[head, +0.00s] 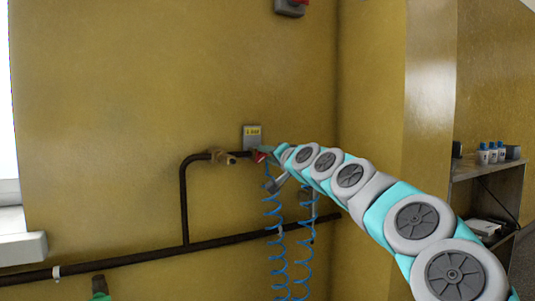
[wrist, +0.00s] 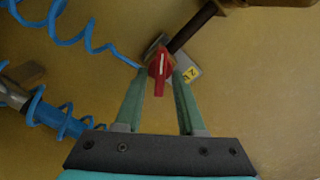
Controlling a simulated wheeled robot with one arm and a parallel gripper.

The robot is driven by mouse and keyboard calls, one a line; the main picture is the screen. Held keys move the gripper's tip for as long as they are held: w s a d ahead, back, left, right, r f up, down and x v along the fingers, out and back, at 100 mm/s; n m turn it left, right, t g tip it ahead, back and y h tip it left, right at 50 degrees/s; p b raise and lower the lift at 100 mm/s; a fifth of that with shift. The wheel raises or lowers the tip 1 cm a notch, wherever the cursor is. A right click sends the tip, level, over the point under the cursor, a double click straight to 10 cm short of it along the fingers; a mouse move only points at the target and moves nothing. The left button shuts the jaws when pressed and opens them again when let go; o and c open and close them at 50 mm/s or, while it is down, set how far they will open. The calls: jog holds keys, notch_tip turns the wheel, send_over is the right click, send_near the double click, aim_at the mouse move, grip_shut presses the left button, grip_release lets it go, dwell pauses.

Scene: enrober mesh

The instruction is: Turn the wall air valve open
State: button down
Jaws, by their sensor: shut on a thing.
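The wall air valve shows its red handle (wrist: 159,66) in the wrist view, with a pale line along it, between the tips of my gripper (wrist: 159,80). My gripper is shut on the red handle. In the head view the red handle (head: 259,156) is small and partly hidden by my gripper (head: 266,153), which reaches it from the right. The valve body sits at the end of a dark pipe (head: 184,200) on the yellow wall. A grey plate with a yellow label (head: 252,131) is just above it; the label also shows in the wrist view (wrist: 190,74).
Blue coiled hoses (head: 272,240) hang below the valve, and a blue coil (wrist: 60,25) is close to the left finger. A brass fitting (head: 222,157) is on the pipe to the left. A long dark pipe (head: 130,260) crosses low. A shelf (head: 490,170) stands far right.

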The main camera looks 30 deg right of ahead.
jog(key=shift+d+f+m+p, duration=0.1)
jog(key=shift+m+p, duration=1.75)
jog(key=shift+m, duration=1.85)
jog(key=c, duration=0.9)
grip_release()
jog(key=shift+s+b, duration=0.55)
jog(key=shift+s, duration=3.35)
